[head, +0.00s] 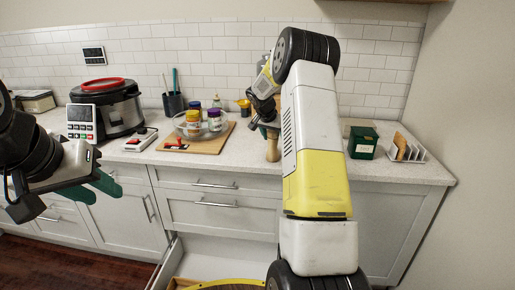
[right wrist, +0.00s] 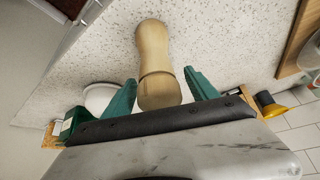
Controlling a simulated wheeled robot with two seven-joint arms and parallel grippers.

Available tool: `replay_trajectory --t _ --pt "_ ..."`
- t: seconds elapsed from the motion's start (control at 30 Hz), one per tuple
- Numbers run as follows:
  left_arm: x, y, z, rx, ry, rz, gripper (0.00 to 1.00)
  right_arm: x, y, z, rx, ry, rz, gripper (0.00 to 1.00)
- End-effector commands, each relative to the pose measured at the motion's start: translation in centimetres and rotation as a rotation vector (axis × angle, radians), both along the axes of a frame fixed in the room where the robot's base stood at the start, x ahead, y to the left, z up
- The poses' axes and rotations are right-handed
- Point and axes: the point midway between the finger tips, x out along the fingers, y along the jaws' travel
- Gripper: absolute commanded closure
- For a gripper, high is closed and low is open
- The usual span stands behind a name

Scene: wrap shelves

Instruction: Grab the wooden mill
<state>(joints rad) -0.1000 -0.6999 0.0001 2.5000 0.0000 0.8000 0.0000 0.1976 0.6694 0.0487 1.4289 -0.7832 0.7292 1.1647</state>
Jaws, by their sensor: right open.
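The wooden mill (head: 272,149) is light tan and stands on the white speckled counter, just below my right gripper (head: 264,128), partly hidden by it. In the right wrist view the mill (right wrist: 155,55) shows large, with its near end between the two teal fingers of the right gripper (right wrist: 160,77). The jaws are open, with a small gap visible on each side of the mill. My left gripper (head: 105,194) hangs in front of the cabinets at the left, its teal fingers apart and empty.
A cutting board (head: 202,145) with a glass bowl and jars lies left of the mill. A green box (head: 362,142) and a rack (head: 404,150) stand to the right. A yellow funnel-like item (head: 243,106) is behind. Below, a drawer (head: 205,262) is pulled open.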

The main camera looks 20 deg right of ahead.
Motion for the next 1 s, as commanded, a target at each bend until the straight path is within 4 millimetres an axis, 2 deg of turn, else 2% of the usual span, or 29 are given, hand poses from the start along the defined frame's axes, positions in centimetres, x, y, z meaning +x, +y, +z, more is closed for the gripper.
replay_trajectory --t 0.13,0.47,0.87,1.0 --pt "0.0 0.0 0.0 0.0 0.0 0.0 0.64 0.0 0.0 0.0 0.0 0.0 0.0 0.34" --pt "0.0 0.0 0.0 0.0 0.0 0.0 0.64 0.0 0.0 0.0 0.0 0.0 0.0 0.99" --pt "0.0 0.0 0.0 0.0 0.0 0.0 0.64 0.0 0.0 0.3 0.0 -0.001 0.0 1.0" --pt "0.0 0.0 0.0 0.0 0.0 0.0 0.64 0.1 0.0 1.9 -0.001 -0.005 0.0 1.0"
